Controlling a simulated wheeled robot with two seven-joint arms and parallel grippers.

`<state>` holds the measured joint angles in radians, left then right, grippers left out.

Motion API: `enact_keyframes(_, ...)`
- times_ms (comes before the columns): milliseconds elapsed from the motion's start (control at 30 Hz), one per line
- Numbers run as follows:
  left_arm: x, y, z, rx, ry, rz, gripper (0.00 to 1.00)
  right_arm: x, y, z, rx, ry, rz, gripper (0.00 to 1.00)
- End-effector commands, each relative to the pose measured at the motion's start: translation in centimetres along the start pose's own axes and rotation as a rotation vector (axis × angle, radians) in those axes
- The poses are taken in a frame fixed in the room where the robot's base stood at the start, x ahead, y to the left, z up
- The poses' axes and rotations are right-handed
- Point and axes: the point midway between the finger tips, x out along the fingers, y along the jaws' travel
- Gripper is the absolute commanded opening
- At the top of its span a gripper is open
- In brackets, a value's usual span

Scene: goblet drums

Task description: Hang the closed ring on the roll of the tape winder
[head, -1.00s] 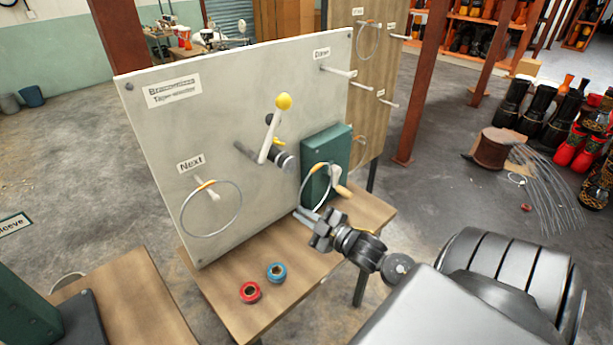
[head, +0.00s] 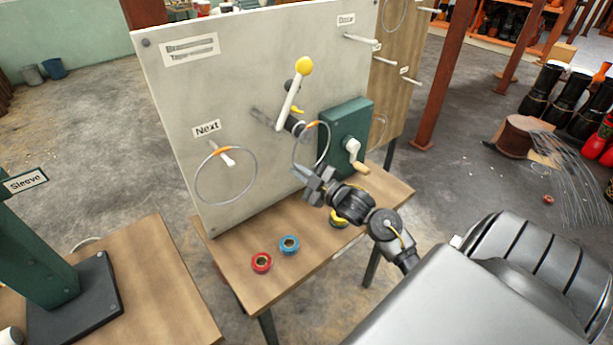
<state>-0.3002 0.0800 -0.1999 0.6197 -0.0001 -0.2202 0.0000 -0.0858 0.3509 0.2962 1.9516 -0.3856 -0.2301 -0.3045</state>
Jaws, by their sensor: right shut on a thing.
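My right gripper (head: 301,171) is shut on a thin wire ring with an orange wrapped band (head: 313,124) at its top. It holds the ring roughly upright in front of the pale board. The ring's upper part shows close to the end of a dark cylinder (head: 290,121) below the yellow-knobbed lever (head: 293,95); I cannot tell whether they touch or whether the ring is around it. The green box with a crank (head: 347,135) is just right of the ring. My left gripper is not in view.
Another orange-banded ring (head: 253,190) hangs on the "Next" peg. Red (head: 261,263), blue (head: 289,245) and yellow (head: 338,219) tape rolls lie on the wooden table (head: 235,252). The board (head: 190,90) stands behind. A green "Sleeve" stand (head: 30,240) is at left.

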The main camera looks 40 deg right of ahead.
Motion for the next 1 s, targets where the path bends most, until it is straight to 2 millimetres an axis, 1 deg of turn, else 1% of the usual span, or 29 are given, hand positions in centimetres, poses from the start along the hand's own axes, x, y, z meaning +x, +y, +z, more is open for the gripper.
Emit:
enact_keyframes(33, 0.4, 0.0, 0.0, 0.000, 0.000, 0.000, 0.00, 0.5, 0.0, 0.1, -0.001, 0.002, 0.002, 0.00)
enact_keyframes(200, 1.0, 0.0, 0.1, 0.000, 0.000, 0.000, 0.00, 1.9, 0.1, 0.3, -0.001, 0.001, 0.002, 0.00)
enact_keyframes(467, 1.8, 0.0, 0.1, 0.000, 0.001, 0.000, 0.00, 3.9, 0.3, 0.5, -0.001, 0.002, 0.002, 0.00)
enact_keyframes(700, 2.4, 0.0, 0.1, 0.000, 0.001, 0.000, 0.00, 3.9, -0.4, 1.2, -0.001, 0.001, 0.000, 0.00)
enact_keyframes(1000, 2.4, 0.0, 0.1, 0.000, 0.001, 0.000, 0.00, 3.9, -0.5, 1.3, -0.001, 0.001, 0.001, 0.00)
